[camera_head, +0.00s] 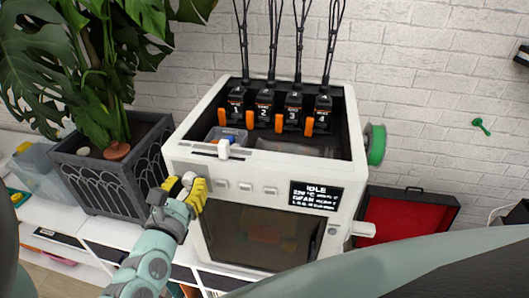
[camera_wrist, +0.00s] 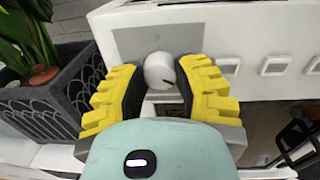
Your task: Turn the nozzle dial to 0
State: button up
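The nozzle dial (camera_wrist: 159,69) is a white round knob on a grey plate at the left of the printer's front panel. My gripper (camera_wrist: 160,88), with yellow ribbed fingers and black pads, has one finger on each side of the dial, with no clear gap at either side. In the head view my gripper (camera_head: 187,187) is at the panel's left end, and the dial (camera_head: 188,178) shows partly between the fingers.
The white printer (camera_head: 355,185) has several square buttons right of the dial. Several numbered black tool heads with orange levers hang inside its open top. A dark planter (camera_head: 110,175) with a leafy plant stands close on the left. A red-lined open case (camera_head: 405,215) lies at right.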

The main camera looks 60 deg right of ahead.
grip_shut()
jog(key=shift+n+b, duration=0.3)
jog(key=shift+n, duration=0.1)
jog(key=shift+n+b, duration=0.3)
jog(key=shift+n, duration=2.4)
jog(key=shift+w+a, duration=0.1)
jog(key=shift+w, duration=0.1)
jog(key=shift+s+n, duration=0.15)
jog(key=shift+n, duration=0.15)
